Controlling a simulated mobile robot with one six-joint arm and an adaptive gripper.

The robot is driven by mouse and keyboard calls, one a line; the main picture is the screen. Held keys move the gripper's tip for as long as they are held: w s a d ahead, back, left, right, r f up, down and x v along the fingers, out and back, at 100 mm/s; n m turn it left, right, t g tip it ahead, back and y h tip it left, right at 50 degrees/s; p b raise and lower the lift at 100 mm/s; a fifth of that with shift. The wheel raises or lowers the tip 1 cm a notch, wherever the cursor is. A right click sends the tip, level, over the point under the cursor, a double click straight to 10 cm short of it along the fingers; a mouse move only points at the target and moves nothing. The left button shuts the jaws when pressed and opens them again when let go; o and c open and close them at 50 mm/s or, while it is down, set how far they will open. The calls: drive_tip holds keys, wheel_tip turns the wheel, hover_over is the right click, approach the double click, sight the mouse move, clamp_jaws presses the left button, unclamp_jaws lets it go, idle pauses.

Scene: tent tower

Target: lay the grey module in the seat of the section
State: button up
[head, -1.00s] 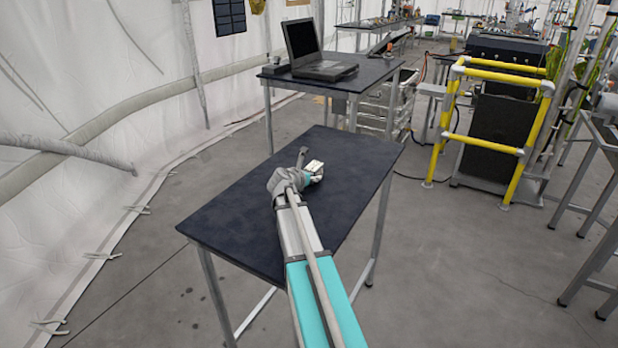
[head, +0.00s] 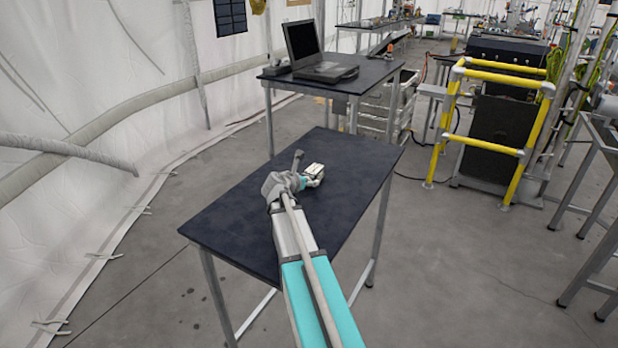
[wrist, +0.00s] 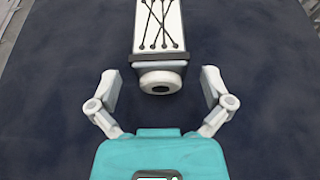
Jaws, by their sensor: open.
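A pale box-shaped piece (wrist: 158,30) with black cord laced across its top lies on the dark table. It has a dark band and a round, light grey end (wrist: 161,80) with a dark hole facing my gripper. In the head view the pale piece (head: 314,169) is small, just beyond my gripper (head: 305,182). My gripper (wrist: 160,77) is open in the wrist view, one finger on each side of the round end, with gaps on both sides. I cannot tell whether this piece is the section or the module; no separate grey module or seat is clearly visible.
The dark table (head: 235,213) is otherwise clear. Behind it stands a second table (head: 375,72) with a laptop (head: 318,62). A yellow rail frame (head: 495,148) stands to the right. A white tent wall runs along the left.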

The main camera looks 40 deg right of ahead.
drive_tip(key=p+v, duration=0.2)
drive_tip(key=v, duration=0.6)
drive_tip(key=shift+s+a+r+p, duration=0.1)
drive_tip(key=shift+a+r+p, duration=0.1)
drive_tip(key=shift+a+p, duration=0.2)
drive_tip(key=shift+d, duration=0.1)
drive_tip(key=shift+r, duration=0.15)
